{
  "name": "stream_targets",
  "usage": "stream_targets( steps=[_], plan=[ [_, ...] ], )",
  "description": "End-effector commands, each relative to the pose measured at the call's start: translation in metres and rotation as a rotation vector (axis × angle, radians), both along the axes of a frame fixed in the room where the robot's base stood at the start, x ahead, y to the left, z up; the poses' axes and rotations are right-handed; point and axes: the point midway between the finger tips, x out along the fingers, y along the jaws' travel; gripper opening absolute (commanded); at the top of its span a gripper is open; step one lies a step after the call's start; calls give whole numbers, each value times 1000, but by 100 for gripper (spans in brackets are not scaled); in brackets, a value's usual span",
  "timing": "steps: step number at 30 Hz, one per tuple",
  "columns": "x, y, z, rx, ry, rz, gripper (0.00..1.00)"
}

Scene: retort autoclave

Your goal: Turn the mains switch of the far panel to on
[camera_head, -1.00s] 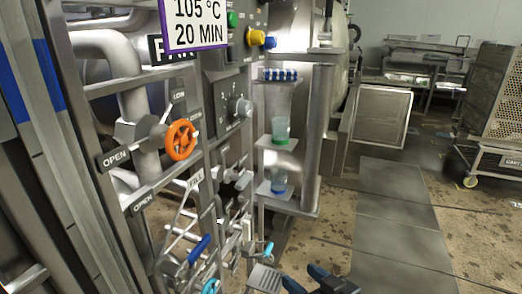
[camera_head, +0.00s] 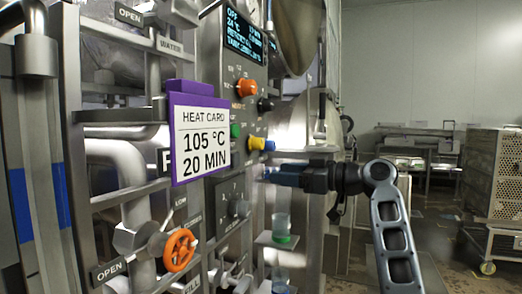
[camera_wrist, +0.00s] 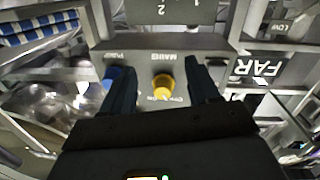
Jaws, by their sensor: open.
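The mains switch (camera_head: 257,143) is a yellow knob on the far panel, right of the heat card. In the wrist view the yellow knob (camera_wrist: 163,88) sits under an upside-down MAINS label, between my two fingers in the picture. My gripper (camera_head: 272,175) is open and empty, its blue jaws pointing left at the panel, a little below and right of the knob in the head view. In the wrist view my gripper (camera_wrist: 163,78) has clear gaps on both sides of the knob. I cannot tell which way the knob is turned.
Green (camera_head: 235,131), orange (camera_head: 248,88) and black (camera_head: 265,105) controls are close by. The heat card (camera_head: 200,140) hangs in front. A cup shelf (camera_head: 275,240) is below my gripper. A caged cart (camera_head: 495,180) stands right.

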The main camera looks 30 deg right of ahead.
Motion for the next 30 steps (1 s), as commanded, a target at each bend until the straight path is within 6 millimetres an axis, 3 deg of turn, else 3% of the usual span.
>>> stream_targets(
  steps=[1, 3, 7, 11, 24, 30],
  plan=[
    [0, -4, 23, -21, -26, 23, 60],
    [-2, -7, 42, -43, -49, 51, 60],
    [-4, -8, 62, -68, -74, 81, 60],
    [1, -4, 66, -71, -77, 89, 60],
    [50, 32, 66, -71, -76, 87, 60],
    [58, 38, 64, -71, -76, 86, 60]
  ],
)
